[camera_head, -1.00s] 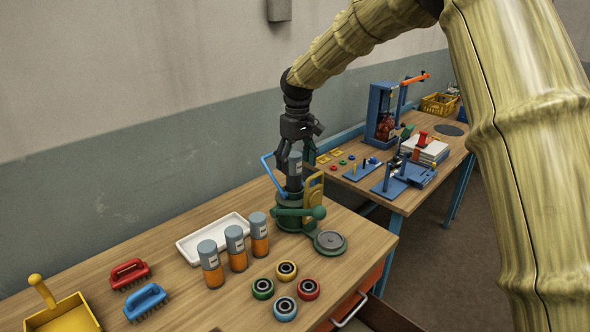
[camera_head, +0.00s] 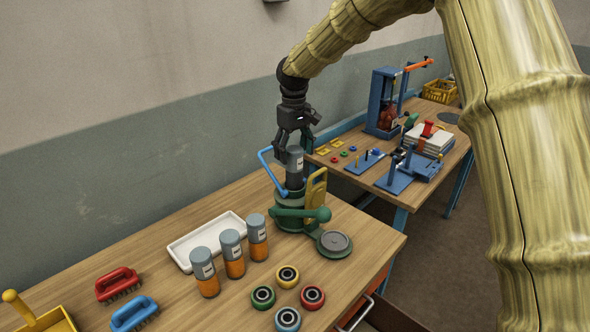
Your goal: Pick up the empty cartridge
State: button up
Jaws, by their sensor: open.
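A grey cartridge (camera_head: 295,166) with a pale label stands upright in the top of the green machine (camera_head: 290,212); its lower end is hidden inside. No orange shows in the visible part. My gripper (camera_head: 293,149) points down at the cartridge's top, its fingers open on either side of it. I cannot tell whether a finger touches it. Three other cartridges with grey tops and orange lower parts stand on the bench: a left one (camera_head: 205,272), a middle one (camera_head: 233,254) and a right one (camera_head: 257,238).
A blue handle (camera_head: 270,172) and a yellow bracket (camera_head: 316,196) stand close beside the cartridge. A white tray (camera_head: 208,240) lies behind the orange cartridges. Several coloured rings (camera_head: 288,275) lie in front. A second bench (camera_head: 420,185) with blue fixtures stands at the right.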

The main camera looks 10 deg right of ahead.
aim_at(295, 165)
notch_tip(295, 165, down, 4)
jog(key=shift+w+d+r+p, duration=0.15)
jog(key=shift+r+p, duration=0.05)
jog(key=shift+p, duration=0.75)
jog(key=shift+s+f, duration=0.4)
jog(key=shift+s, duration=0.15)
jog(key=shift+w+f, duration=0.55)
jog(key=shift+f, duration=0.05)
jog(key=shift+s+r, duration=0.25)
jog(key=shift+s, duration=0.05)
jog(key=c, duration=1.1)
